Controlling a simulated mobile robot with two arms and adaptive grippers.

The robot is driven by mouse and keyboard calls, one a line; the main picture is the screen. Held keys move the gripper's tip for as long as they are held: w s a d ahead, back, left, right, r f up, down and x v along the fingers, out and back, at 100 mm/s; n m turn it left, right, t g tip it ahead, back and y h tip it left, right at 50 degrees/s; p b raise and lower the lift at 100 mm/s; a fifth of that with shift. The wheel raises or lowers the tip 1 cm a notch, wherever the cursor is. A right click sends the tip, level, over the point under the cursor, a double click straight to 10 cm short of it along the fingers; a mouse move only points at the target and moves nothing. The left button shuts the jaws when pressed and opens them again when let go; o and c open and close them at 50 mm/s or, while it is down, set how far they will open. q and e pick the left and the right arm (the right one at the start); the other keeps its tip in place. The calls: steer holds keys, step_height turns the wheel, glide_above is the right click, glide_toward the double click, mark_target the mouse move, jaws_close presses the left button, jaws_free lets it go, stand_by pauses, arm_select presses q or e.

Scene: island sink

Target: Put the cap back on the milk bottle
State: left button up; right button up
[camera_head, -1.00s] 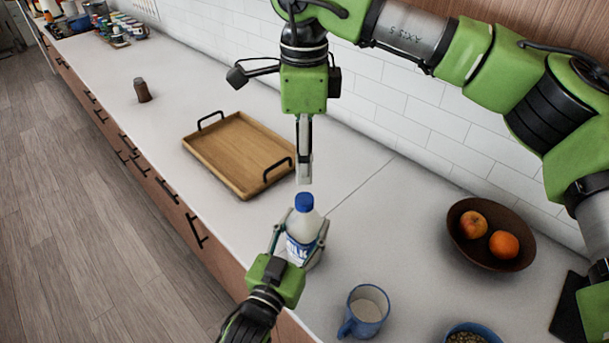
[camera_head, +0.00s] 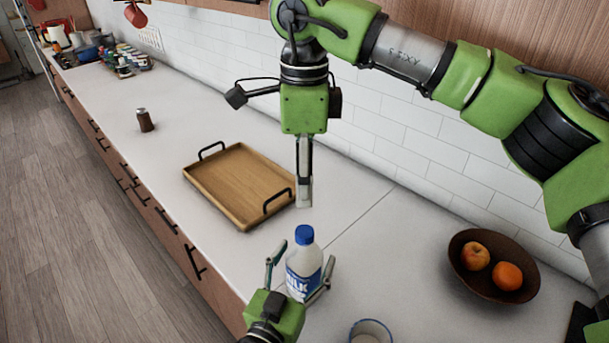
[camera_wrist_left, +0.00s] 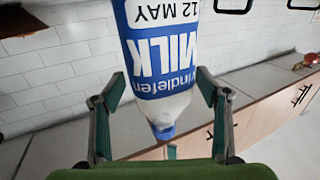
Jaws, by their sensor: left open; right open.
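The white milk bottle (camera_head: 303,272) with a blue label stands upright on the counter. Its blue cap (camera_head: 304,235) sits on top of the neck. In the left wrist view the bottle (camera_wrist_left: 160,55) appears upside down, with the blue cap (camera_wrist_left: 163,131) at its lower end. My left gripper (camera_head: 307,254) is open, its fingers spread on either side of the bottle with gaps visible in the wrist view. My right gripper (camera_head: 304,203) points down just above the cap, apart from it in the picture. It is open, but its fingers are seen edge-on and overlap.
A wooden tray (camera_head: 205,202) with black handles lies behind the bottle. A bowl (camera_head: 460,278) with two fruits is at right, and a mug (camera_head: 370,327) is cut off at the bottom. A small brown shaker (camera_head: 145,120) stands farther off. Counter around the bottle is mostly clear.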

arm_select(q)
steer(key=v, duration=1.1)
steer(key=shift+s+a, duration=0.15)
steer(key=shift+s, duration=0.2)
steer(key=shift+f, duration=0.15)
